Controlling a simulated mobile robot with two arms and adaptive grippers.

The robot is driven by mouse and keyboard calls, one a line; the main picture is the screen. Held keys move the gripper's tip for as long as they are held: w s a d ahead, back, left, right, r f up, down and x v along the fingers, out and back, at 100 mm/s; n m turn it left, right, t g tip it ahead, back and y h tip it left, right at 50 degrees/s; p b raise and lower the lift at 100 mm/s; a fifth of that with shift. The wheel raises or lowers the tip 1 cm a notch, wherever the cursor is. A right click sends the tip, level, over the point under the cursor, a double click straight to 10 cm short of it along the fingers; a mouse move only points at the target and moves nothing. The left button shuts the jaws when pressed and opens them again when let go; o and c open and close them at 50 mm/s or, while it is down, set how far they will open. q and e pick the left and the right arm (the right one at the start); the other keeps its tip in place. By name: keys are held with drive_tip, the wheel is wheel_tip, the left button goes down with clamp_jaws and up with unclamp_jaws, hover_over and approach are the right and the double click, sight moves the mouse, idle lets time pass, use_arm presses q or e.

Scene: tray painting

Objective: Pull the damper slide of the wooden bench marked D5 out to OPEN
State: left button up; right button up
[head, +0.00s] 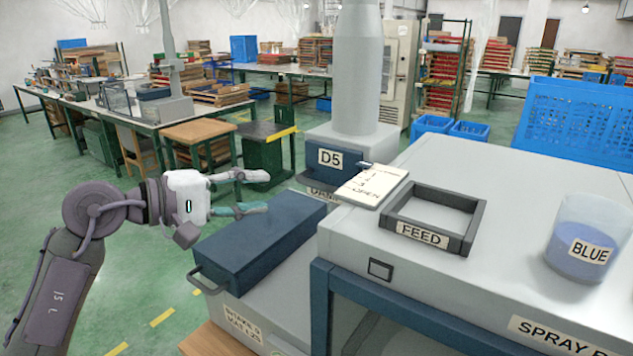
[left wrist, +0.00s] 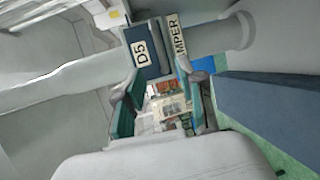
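A cream plate (head: 372,186) with the word OPEN lies right of D5. I cannot make out the slide's handle or setting. My left gripper (head: 264,192) is open and empty, left of the housing and apart from it, with its fingers pointing right.
A dark blue box (head: 262,245) with a handle stands just below my left gripper. The grey bench (head: 480,185) at right carries a FEED frame (head: 436,238) and a BLUE cup (head: 590,240). Green floor (head: 170,270) is clear at left.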

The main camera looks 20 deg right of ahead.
sight(314, 186)
use_arm(q)
drive_tip(key=p+x, duration=0.1)
drive_tip(key=x, duration=0.2)
drive_tip(key=p+x, duration=0.1)
drive_tip(key=x, duration=0.3)
drive_tip(key=p+x, duration=0.2)
drive_tip(key=x, duration=0.2)
drive_tip(key=shift+d+r, duration=0.2)
drive_tip(key=shift+r, duration=0.05)
drive_tip(key=shift+w+d+f, duration=0.25)
drive_tip(key=shift+d, duration=0.2)
drive_tip(key=c, duration=0.7)
clamp_jaws()
